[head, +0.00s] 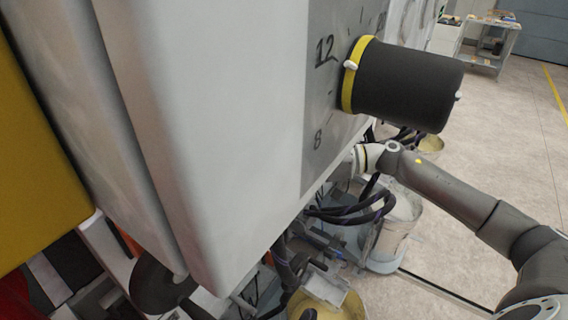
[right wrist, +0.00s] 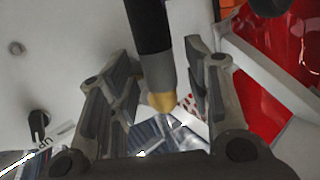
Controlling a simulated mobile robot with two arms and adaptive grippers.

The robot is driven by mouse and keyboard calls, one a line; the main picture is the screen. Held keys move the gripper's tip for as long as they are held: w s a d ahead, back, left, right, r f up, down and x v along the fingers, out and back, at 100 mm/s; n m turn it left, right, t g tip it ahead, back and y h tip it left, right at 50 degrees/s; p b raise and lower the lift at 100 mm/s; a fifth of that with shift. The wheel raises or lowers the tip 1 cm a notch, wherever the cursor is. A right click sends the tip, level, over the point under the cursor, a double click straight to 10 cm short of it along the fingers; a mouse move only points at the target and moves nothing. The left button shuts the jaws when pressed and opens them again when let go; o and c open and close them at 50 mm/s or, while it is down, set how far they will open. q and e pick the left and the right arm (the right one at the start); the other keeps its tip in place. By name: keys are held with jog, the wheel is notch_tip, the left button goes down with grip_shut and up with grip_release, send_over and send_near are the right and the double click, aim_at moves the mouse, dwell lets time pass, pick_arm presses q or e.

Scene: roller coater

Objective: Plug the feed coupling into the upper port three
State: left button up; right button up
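In the right wrist view, a black hose end with a grey sleeve and a gold tip (right wrist: 162,102), seemingly the feed coupling, comes down from the top between the fingers. My right gripper (right wrist: 160,75) is open, with a finger on each side of it and visible gaps to both. I cannot tell its depth relative to the fingertips. In the head view my right arm reaches in from the right, and its gripper is hidden behind the machine. Upper port three cannot be identified. My left gripper is not in view.
The white machine housing (head: 215,130) fills the head view's left and middle. A black knob (head: 405,85) with a yellow ring sticks out from its dial. Dark hoses (head: 350,212) hang below, near a white bucket (head: 396,228). A red surface (right wrist: 265,60) lies right in the wrist view.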

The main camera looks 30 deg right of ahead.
jog(key=shift+f, duration=0.1)
jog(key=v, duration=1.2)
dwell(0.9)
